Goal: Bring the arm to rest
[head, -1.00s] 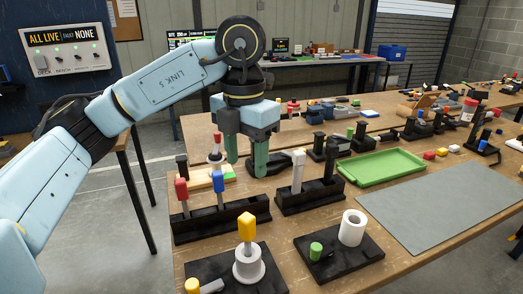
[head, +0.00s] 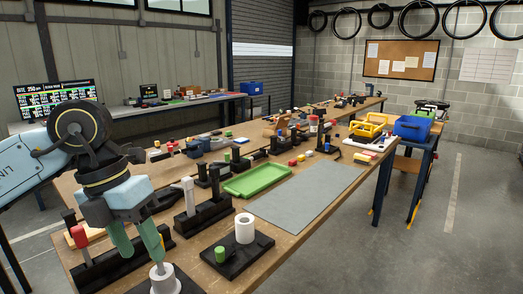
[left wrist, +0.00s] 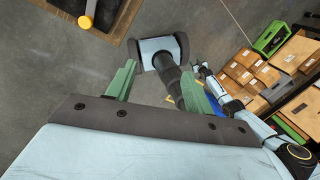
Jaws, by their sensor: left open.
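My left gripper (head: 139,247) hangs at the lower left of the head view, its green fingers apart with no object seen held. Its pale blue arm comes in from the left edge. The fingertips overlap the near left part of the wooden workbench (head: 325,203) in the picture; their exact height above it is unclear. One tip appears just above a white round holder (head: 164,282), which it partly hides. In the left wrist view the two fingers (left wrist: 158,85) are spread, with grey floor beyond. My right gripper cannot be made out.
A black rack with a red handle (head: 79,236) is beside the gripper. A black rack with a white handle (head: 189,196), a green tray (head: 257,181), a white roll (head: 245,228) and a grey mat (head: 306,196) lie to the right. Open floor is at the right.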

